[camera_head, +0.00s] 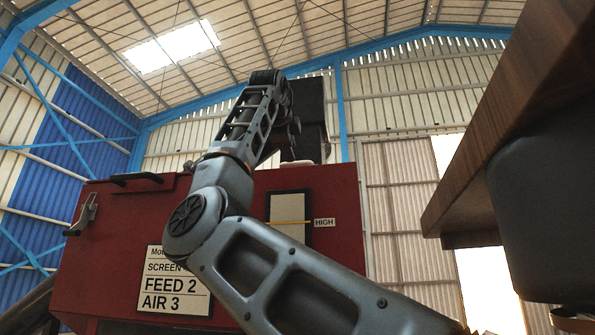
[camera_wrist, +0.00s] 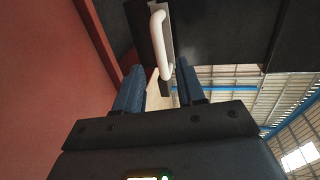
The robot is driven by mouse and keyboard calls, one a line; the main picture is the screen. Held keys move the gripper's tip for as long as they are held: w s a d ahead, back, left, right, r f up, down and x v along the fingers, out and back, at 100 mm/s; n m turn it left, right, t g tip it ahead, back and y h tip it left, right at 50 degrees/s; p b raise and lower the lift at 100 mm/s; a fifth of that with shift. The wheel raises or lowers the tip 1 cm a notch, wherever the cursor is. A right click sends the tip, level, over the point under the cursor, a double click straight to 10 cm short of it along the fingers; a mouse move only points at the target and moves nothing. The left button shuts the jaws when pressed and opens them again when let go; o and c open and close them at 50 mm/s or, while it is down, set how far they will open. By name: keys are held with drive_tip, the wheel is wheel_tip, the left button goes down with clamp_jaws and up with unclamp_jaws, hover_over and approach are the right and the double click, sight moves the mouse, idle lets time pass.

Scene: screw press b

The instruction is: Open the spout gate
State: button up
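In the wrist view a white bar handle (camera_wrist: 158,42) is fixed to a dark plate (camera_wrist: 140,28), which seems to be the spout gate. My gripper (camera_wrist: 160,67) is open, with its two blue fingers apart. The lower end of the handle shows between the fingertips in the picture; I cannot tell whether they touch it. Nothing is seen gripped. In the head view a dark box-like part (camera_head: 312,107), which may be the spout, stands behind my raised arm.
The red machine body (camera_head: 110,240) stands close to my arm and carries a settings sign (camera_head: 172,283) and a level window marked HIGH (camera_head: 290,207). A latch (camera_head: 84,214) is on its left. A wooden slab (camera_head: 510,110) overhangs at right. A red wall (camera_wrist: 45,70) fills the wrist view's left.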

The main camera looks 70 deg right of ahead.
sight(295, 164)
drive_tip(key=p+x, duration=0.1)
drive_tip(key=x, duration=0.6)
drive_tip(key=shift+d+f+p, duration=0.15)
drive_tip(key=shift+d+p, duration=0.25)
clamp_jaws()
